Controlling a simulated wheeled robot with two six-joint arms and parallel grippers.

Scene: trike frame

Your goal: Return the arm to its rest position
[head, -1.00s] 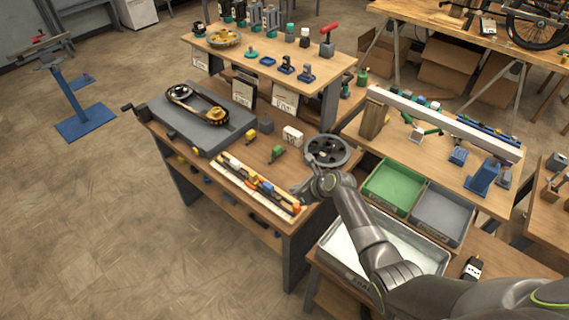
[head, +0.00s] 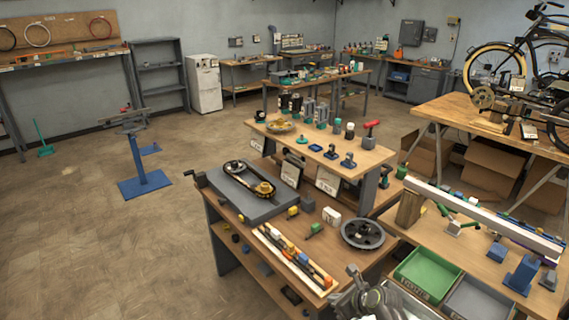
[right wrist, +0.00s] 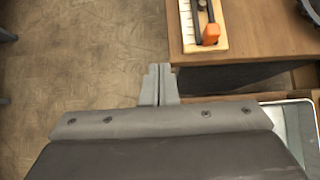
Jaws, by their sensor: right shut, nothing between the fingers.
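My right gripper (right wrist: 158,84) shows in the right wrist view with its two grey fingers shut together and nothing between them. It hangs over the floor, just left of the wooden workbench's corner. In the head view my right arm (head: 372,300) shows at the bottom edge, in front of the bench (head: 232,226); its fingertips are hard to make out there. My left gripper is not in view.
A long tray of small parts (head: 290,258) lies along the bench's front edge, with a dark wheel (head: 362,233) behind it. A green bin (head: 428,272) and a grey bin (head: 478,300) stand at right. A blue stand (head: 146,180) is on the open floor at left.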

